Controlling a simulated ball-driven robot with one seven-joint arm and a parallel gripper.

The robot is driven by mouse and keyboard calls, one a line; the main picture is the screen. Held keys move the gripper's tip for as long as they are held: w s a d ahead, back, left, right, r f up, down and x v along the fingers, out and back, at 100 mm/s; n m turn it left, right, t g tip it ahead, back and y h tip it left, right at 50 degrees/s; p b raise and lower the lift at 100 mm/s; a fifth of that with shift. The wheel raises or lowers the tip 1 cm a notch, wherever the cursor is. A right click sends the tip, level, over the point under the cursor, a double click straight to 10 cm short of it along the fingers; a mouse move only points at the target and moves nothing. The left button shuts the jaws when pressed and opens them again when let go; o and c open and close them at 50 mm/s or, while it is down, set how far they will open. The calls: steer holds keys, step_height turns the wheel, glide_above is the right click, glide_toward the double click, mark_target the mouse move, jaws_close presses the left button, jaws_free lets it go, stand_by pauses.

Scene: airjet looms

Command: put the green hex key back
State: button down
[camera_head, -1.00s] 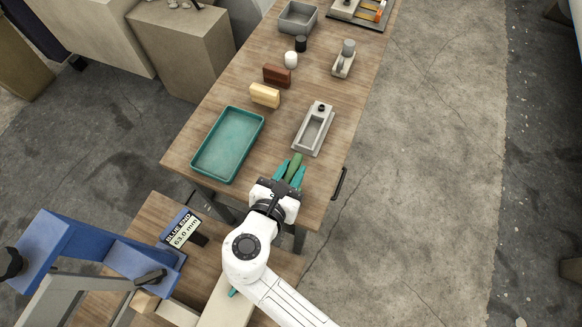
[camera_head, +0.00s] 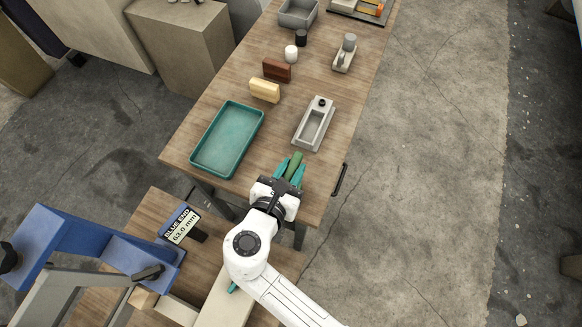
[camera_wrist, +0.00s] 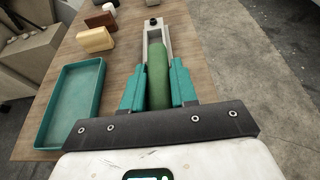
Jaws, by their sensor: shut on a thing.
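My gripper (camera_head: 290,173) has teal fingers and is shut on a green object, which I take to be the green hex key (camera_head: 294,165). In the wrist view the green hex key (camera_wrist: 158,75) lies lengthwise between the fingers (camera_wrist: 158,88), pointing away from me. A grey holder (camera_head: 314,125) with a long recess and a black knob at its far end sits on the table just beyond the fingertips. The green piece's tip overlaps the near end of the holder (camera_wrist: 166,31) in the wrist view; I cannot tell if they touch.
A teal tray (camera_head: 194,163) lies to the left. Yellow (camera_head: 265,92) and brown (camera_head: 277,71) blocks, a white cylinder (camera_head: 291,54) and a grey fixture (camera_head: 344,56) stand farther back. The wooden table's right edge is close, with a black handle (camera_head: 340,180).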

steer(key=shift+f+b, duration=0.95)
steer(key=shift+f, duration=0.95)
steer(key=c, duration=0.8)
jaws_free()
steer(key=shift+o, duration=0.3)
steer(key=o, duration=0.7)
steer(key=shift+o, duration=0.2)
steer(key=p+v, duration=0.5)
steer(key=v, duration=0.5)
